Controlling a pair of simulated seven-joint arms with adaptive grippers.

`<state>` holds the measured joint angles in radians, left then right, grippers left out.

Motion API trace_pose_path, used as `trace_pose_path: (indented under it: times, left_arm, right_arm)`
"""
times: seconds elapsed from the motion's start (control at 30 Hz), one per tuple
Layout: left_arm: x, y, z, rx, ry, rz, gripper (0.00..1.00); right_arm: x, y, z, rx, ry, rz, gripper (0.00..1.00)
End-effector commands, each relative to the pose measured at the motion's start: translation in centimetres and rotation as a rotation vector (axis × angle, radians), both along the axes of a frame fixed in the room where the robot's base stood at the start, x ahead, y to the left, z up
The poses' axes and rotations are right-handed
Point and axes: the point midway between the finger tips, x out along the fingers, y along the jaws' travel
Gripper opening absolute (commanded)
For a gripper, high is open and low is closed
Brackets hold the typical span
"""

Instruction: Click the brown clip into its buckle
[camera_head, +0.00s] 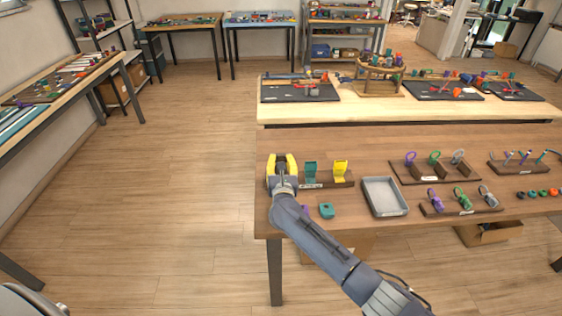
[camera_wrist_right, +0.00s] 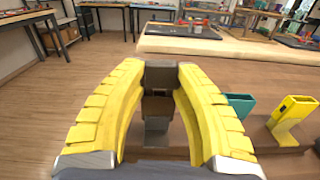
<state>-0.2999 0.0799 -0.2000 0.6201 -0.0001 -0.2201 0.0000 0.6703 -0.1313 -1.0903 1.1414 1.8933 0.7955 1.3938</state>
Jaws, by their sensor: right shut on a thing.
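My right gripper (camera_head: 284,160) is over the left end of a brown rack on the near table. Its yellow fingers also show in the right wrist view (camera_wrist_right: 160,72), closed at the tips on a dark brown piece, the brown clip (camera_wrist_right: 158,76). Below it, between the fingers, is a brown block, the brown buckle (camera_wrist_right: 155,106), in line with the clip. I cannot tell how deep the clip sits in it, or whether they touch. My left gripper is not in view.
A teal buckle (camera_head: 311,172) and a yellow buckle (camera_head: 341,171) stand just right of the gripper. A grey tray (camera_head: 404,208), a teal clip (camera_head: 326,211) and a partly hidden purple piece (camera_head: 305,210) lie nearby. Racks with rings and clips stand further right.

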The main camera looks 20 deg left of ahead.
Motion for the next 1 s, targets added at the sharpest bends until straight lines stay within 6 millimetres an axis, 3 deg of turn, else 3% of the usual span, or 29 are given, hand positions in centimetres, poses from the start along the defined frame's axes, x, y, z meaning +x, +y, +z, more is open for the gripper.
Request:
trace_pose_path:
  times: [0.23, 0.27, 0.43, 0.67, 0.7, 0.8, 1.0]
  left_arm:
    - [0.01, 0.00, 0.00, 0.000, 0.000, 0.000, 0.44]
    - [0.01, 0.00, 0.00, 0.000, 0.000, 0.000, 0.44]
    - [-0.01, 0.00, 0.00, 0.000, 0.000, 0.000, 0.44]
    - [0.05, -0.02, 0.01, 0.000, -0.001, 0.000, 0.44]
    - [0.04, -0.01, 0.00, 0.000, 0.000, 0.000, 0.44]
    - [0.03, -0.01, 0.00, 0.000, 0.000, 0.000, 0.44]
    - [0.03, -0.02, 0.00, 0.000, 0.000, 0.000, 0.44]
  right_arm:
    - [-0.11, -0.16, -0.91, -0.003, 0.012, -0.002, 0.00]
    - [-0.12, -0.17, -0.95, -0.003, 0.013, -0.002, 0.36]
    - [-0.08, -0.31, -1.15, -0.003, 0.016, -0.004, 0.55]
    - [-0.06, -0.19, -0.77, -0.002, 0.010, -0.003, 0.57]
    - [-0.06, -0.17, -0.73, -0.002, 0.009, -0.003, 0.65]
    - [-0.04, -0.14, -0.65, -0.002, 0.008, -0.002, 0.75]
    - [-0.05, -0.10, -0.54, -0.001, 0.006, -0.002, 0.75]
